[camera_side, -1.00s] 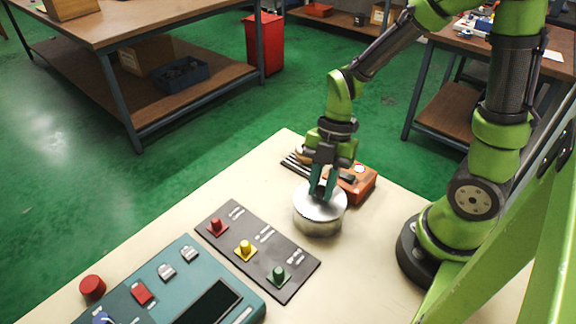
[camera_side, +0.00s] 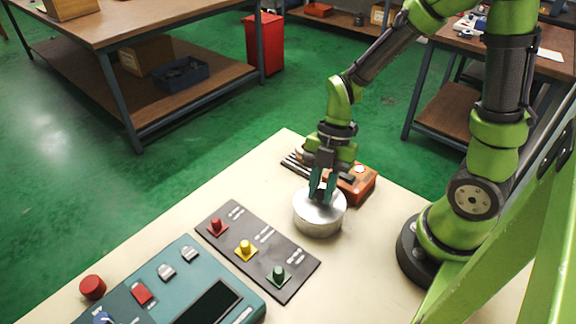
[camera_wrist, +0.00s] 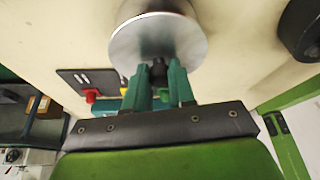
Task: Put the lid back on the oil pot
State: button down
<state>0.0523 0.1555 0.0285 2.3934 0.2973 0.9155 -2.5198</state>
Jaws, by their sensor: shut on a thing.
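The oil pot (camera_side: 318,226) is a round silver metal pot standing on the cream table, below my gripper. Its round metal lid (camera_side: 335,203) lies at the top of the pot; the lid also shows in the wrist view (camera_wrist: 150,35). My gripper (camera_side: 321,199) points down and is shut on the lid's dark knob (camera_wrist: 158,70), with a green finger on each side. The fingers hide part of the lid. I cannot tell whether the lid is fully seated on the rim.
An orange box (camera_side: 360,184) stands close behind the pot. A dark panel with red, yellow and green knobs (camera_side: 246,249) lies at its left. A teal console (camera_side: 180,285) and red button (camera_side: 92,287) are at the front left. Bare table lies at the right front.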

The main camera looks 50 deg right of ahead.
jog(key=c, duration=0.9)
grip_release()
jog(key=shift+o, duration=0.2)
jog(key=shift+r, duration=3.75)
